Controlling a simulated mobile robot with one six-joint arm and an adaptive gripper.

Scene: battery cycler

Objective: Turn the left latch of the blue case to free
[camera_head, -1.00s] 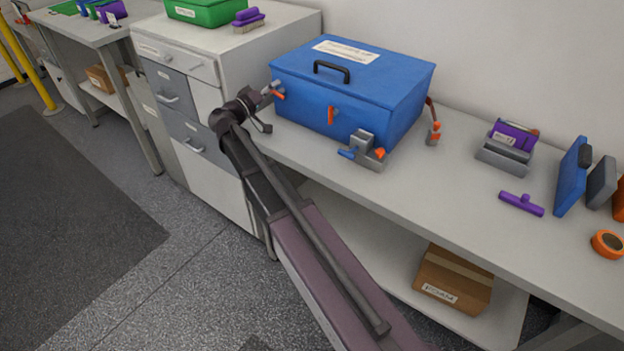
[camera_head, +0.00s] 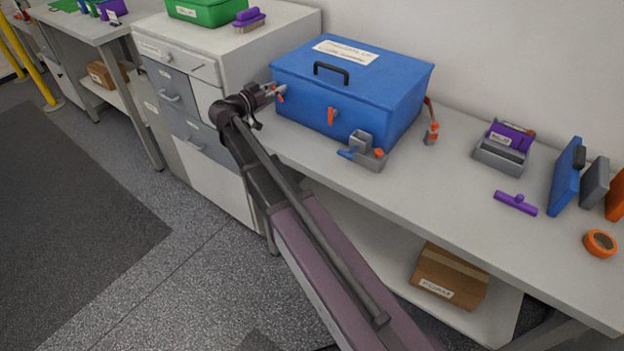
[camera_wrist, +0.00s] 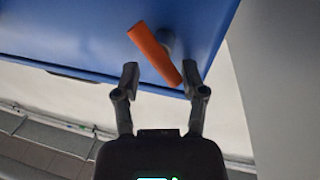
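The blue case (camera_head: 345,92) stands shut on the bench. Its left latch, an orange lever (camera_head: 281,95), is at the left end of the front face, partly hidden by my gripper (camera_head: 273,91). A second orange latch (camera_head: 331,116) hangs upright further right on the front. In the wrist view, the left latch lever (camera_wrist: 152,50) lies slanted, from upper left to lower right, on a round grey pivot. My gripper (camera_wrist: 160,78) is open, its two fingers apart. The lever's lower end shows between the fingertips, closer to the right one; contact cannot be told.
A grey holder with blue and orange parts (camera_head: 367,156) stands close in front of the case. An orange-and-grey tool (camera_head: 431,125) is at its right. A drawer cabinet (camera_head: 190,100) stands left of my gripper.

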